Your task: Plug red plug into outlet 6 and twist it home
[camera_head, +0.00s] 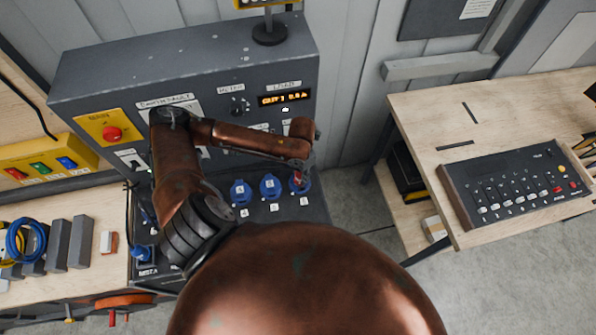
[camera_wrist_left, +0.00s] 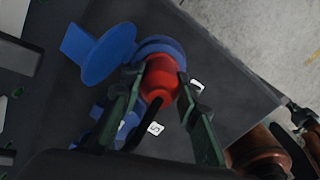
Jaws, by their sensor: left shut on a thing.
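The red plug (camera_wrist_left: 162,80) sits at the mouth of the blue round outlet 6 (camera_wrist_left: 150,45), the rightmost in the row, in the left wrist view. How deep it sits and how far it is turned I cannot tell. The outlet's blue lid (camera_wrist_left: 102,57) stands open beside it. My left gripper (camera_wrist_left: 155,82) has its green fingers on either side of the plug, shut on it.
Two blue outlets, one (camera_head: 240,192) and another (camera_head: 269,187), sit left of outlet 6. The grey panel (camera_head: 200,62) rises behind with a red stop button (camera_head: 112,133) and a lit display (camera_head: 285,98). A wooden table (camera_head: 420,110) with a control box (camera_head: 515,185) stands right.

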